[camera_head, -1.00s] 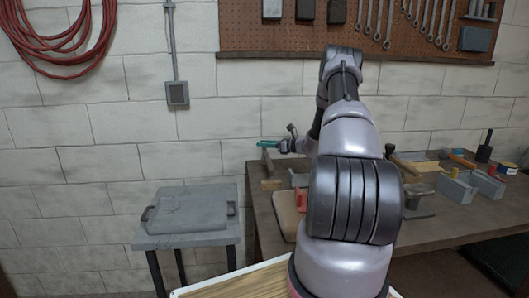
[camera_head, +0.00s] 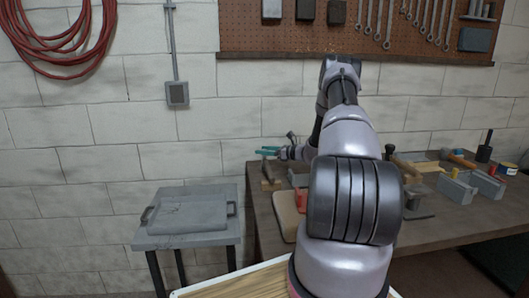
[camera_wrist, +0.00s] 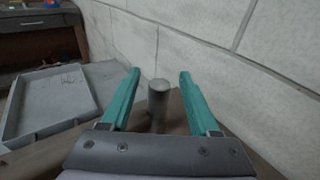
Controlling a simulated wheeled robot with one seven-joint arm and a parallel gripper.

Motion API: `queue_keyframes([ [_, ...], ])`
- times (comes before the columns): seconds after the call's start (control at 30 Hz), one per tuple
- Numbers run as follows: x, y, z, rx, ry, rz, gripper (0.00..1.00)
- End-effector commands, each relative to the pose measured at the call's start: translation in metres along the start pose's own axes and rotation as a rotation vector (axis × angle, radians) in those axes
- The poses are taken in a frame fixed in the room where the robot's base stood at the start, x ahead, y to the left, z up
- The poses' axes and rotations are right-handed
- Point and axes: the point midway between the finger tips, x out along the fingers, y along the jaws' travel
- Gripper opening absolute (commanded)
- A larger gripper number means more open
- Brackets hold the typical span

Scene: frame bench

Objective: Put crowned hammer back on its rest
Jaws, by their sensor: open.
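My gripper (camera_head: 269,151) points left over the far left end of the bench, its teal fingers open. In the wrist view the fingers (camera_wrist: 157,98) stand apart on either side of a grey rounded post-like piece (camera_wrist: 158,105), with a gap on both sides. In the head view a grey-brown piece (camera_head: 268,167) stands just below the fingers, by a small wooden block (camera_head: 271,185). I cannot tell whether this piece is the crowned hammer or whether the block is its rest. My arm hides part of the bench.
The bench (camera_head: 262,222) meets a white block wall. A tan pad (camera_head: 288,215) lies near its left edge. A dark-headed tool (camera_head: 391,152), metal blocks (camera_head: 457,190) and other tools lie to the right. A low grey table (camera_head: 187,240) with a handled slab stands left.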

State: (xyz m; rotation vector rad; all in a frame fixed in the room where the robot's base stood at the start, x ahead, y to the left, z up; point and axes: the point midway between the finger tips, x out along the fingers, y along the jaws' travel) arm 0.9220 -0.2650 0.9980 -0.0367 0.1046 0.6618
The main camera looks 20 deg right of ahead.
Motion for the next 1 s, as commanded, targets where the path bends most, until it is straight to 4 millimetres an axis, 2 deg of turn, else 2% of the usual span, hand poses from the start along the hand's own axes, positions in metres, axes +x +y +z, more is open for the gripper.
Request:
queue_keyframes([
  [0.17,-0.022,-0.001,0.001,0.001,0.001,-0.003,0.62],
  [0.4,-0.074,-0.001,0.001,0.001,0.001,-0.004,0.62],
  [0.6,-0.107,-0.001,0.001,0.000,0.000,-0.003,0.62],
  [0.73,-0.117,0.000,0.002,-0.002,0.001,0.002,0.62],
  [0.83,-0.114,0.008,0.015,-0.030,0.015,0.031,0.62],
  [0.93,-0.104,0.027,0.041,-0.098,0.053,0.098,0.62],
  [1.0,-0.095,0.049,0.066,-0.167,0.091,0.164,0.62],
])
